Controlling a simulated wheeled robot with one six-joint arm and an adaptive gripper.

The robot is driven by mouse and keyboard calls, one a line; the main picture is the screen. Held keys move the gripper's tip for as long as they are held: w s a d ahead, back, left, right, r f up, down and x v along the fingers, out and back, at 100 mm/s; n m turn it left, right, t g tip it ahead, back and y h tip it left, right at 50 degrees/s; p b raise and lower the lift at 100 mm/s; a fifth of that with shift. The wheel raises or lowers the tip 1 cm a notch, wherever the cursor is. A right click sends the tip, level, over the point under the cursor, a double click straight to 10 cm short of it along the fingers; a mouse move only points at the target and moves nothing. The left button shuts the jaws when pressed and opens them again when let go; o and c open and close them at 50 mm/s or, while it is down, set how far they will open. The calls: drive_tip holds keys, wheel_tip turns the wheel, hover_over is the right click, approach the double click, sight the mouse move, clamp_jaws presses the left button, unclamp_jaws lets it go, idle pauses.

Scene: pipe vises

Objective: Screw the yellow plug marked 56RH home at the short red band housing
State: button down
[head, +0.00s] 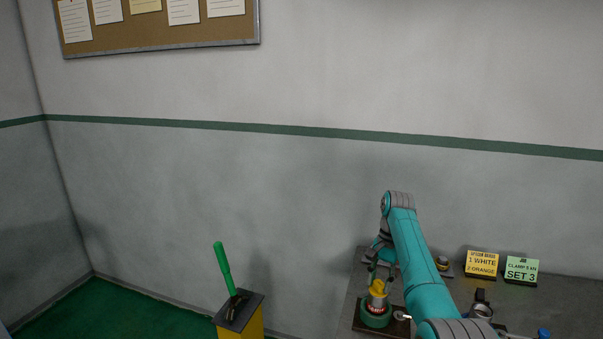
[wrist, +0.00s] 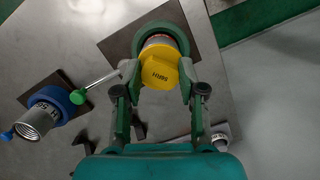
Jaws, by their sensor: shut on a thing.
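The yellow plug (wrist: 162,72), with dark marking that reads upside down like 56RH, sits between the two fingers of my gripper (wrist: 161,78) in the wrist view. My gripper is shut on it. The plug is at the mouth of a housing held in a green round vise (wrist: 158,27); how deep the thread is engaged is hidden. In the head view the yellow plug (head: 377,286) is above the housing (head: 376,307), which shows a reddish band over the green vise (head: 374,320). My gripper (head: 382,272) comes down over it from above.
A blue vise (wrist: 50,96) with a threaded metal housing stands to the left in the wrist view; a green-knobbed handle (wrist: 78,97) lies between the vises. Yellow (head: 482,264) and green (head: 521,270) signs stand at the bench back. A green lever (head: 223,268) rises left of the bench.

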drive_tip(key=c, duration=0.9)
unclamp_jaws()
drive_tip(key=shift+f, duration=0.1)
drive_tip(key=n, duration=0.3)
drive_tip(key=n+h, duration=0.1)
drive_tip(key=n, duration=0.2)
drive_tip(key=shift+n+g, duration=0.3)
drive_tip(key=n+h, duration=0.1)
drive_tip(key=n, duration=0.2)
drive_tip(key=shift+n, duration=0.4)
clamp_jaws()
